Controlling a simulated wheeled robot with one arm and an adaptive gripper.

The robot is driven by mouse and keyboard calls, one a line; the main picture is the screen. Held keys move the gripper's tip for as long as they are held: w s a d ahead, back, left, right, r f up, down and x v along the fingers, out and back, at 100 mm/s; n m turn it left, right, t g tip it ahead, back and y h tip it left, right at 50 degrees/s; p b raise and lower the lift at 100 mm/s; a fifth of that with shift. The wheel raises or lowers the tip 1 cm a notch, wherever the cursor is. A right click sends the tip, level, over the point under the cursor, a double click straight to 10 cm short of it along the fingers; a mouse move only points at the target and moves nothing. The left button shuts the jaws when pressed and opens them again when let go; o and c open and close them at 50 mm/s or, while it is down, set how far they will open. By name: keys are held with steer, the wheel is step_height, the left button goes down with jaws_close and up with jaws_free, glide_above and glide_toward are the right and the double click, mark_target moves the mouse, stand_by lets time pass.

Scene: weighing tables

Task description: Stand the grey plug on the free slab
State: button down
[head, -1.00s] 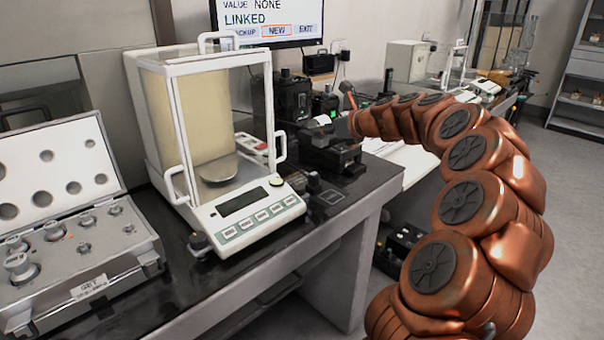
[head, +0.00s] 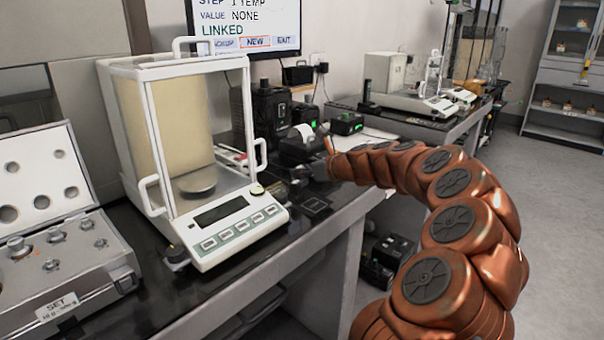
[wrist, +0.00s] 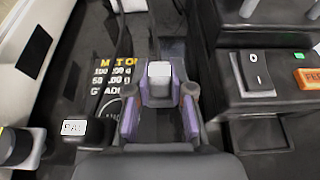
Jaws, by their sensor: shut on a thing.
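In the wrist view my gripper (wrist: 160,112) is shut on the grey plug (wrist: 160,72), a small block with a pale top between the purple-padded fingers. Its lower part is hidden, and I cannot tell whether it touches the surface below. In the head view my gripper (head: 318,168) is a small dark shape beside the printer, and the plug cannot be made out. A dark flat square (head: 316,205) lies on the bench right of the balance; I cannot tell whether it is the free slab.
The glass-sided balance (head: 240,222) stands left of my gripper, and an open weight case (head: 70,255) is farther left. A printer (head: 303,132) with a paper roll stands behind. The wrist view shows a dark switch box (wrist: 255,75) at right and a small labelled block (wrist: 85,131) at left.

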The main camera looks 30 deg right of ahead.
steer(key=c, duration=1)
jaws_free()
steer(key=shift+r, duration=0.1)
steer(key=p+v, duration=0.2)
steer(key=v, duration=1)
